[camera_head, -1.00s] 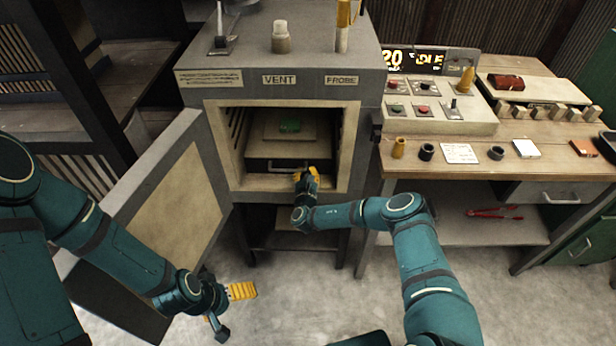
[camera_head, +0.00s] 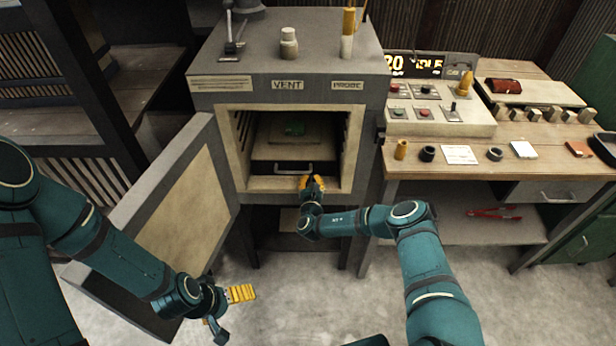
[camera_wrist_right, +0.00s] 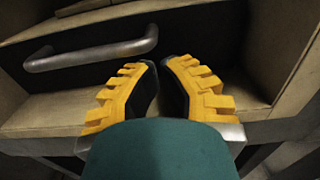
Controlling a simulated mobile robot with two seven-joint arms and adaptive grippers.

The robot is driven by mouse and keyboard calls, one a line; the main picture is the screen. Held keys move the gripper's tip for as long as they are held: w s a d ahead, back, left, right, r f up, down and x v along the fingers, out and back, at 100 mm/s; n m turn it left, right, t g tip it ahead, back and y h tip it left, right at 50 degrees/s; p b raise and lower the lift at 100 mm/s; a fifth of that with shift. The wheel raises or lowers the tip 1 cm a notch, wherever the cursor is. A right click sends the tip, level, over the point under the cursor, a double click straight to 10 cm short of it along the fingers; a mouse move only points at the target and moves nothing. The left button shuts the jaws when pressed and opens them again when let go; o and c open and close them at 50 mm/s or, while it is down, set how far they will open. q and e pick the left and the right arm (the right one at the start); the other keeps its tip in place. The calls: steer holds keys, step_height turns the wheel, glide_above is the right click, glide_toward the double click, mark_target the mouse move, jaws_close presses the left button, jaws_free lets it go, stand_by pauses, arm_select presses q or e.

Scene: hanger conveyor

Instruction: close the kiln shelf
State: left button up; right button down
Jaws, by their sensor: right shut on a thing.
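The kiln shelf (camera_head: 265,168) is a dark drawer-like front low in the kiln opening, with a pale slab and a small green piece above it. Its metal bar handle (camera_head: 280,171) also shows in the right wrist view (camera_wrist_right: 95,54). The fingers also fill the right wrist view (camera_wrist_right: 160,75). My left gripper (camera_head: 230,308) is open and empty, low in front of the kiln door.
The kiln door (camera_head: 180,215) stands swung open to the left. The kiln body (camera_head: 285,60) carries vent and probe fittings on top. A workbench (camera_head: 425,165) with a control panel (camera_head: 440,115) and small parts is on the right. The floor (camera_head: 300,290) in front is clear.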

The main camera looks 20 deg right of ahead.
steer(key=shift+s, duration=0.45)
steer(key=p+v, duration=0.2)
steer(key=v, duration=0.8)
